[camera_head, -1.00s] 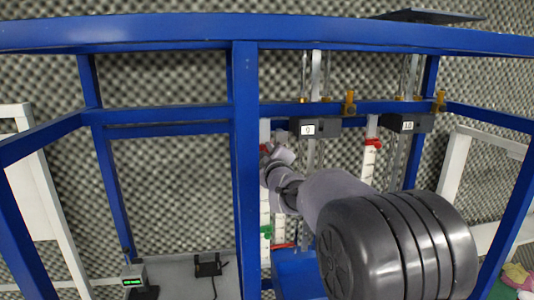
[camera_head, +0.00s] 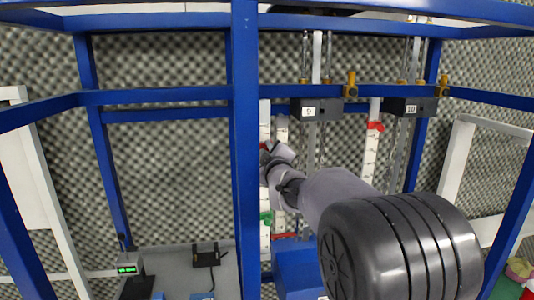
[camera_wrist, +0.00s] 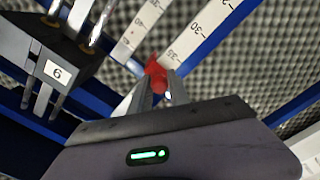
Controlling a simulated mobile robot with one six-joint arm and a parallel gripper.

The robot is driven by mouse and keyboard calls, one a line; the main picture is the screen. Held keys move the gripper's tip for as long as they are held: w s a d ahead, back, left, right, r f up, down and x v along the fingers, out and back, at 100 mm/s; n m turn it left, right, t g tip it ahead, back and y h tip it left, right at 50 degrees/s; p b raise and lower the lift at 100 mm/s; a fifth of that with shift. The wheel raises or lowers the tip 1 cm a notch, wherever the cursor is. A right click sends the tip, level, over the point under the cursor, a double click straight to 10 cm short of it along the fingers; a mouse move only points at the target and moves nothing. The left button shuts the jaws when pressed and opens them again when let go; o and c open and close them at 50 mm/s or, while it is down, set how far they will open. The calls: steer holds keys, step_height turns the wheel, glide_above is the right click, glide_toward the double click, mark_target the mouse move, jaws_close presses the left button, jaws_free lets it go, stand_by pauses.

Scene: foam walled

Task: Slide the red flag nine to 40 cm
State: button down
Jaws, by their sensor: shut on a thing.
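The red flag (camera_wrist: 155,73) sits between the fingertips of my gripper (camera_wrist: 156,88), which is shut on it. In the wrist view, the flag lies at the edge of a white scale (camera_wrist: 195,40), close to its 35 mark. A dark box (camera_wrist: 45,72) with a white label stands to the left. In the head view, this box (camera_head: 316,109) is labelled 9. My gripper (camera_head: 274,150) is below and left of it, in front of the white scales, and the flag it holds cannot be made out there.
A blue upright post (camera_head: 244,150) stands close left of my gripper. Box 10 (camera_head: 410,107) hangs to the right, with another red flag (camera_head: 375,126) on its scale. A green flag (camera_head: 266,217) is lower on the left scale. A green-lit display (camera_head: 128,268) stands lower left.

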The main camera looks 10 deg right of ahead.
steer(key=shift+r, duration=0.1)
steer(key=c, duration=1.2)
jaws_free()
steer(key=shift+c, duration=0.2)
steer(key=s+b, duration=0.6)
steer(key=s, duration=1.1)
steer(key=shift+s, duration=0.25)
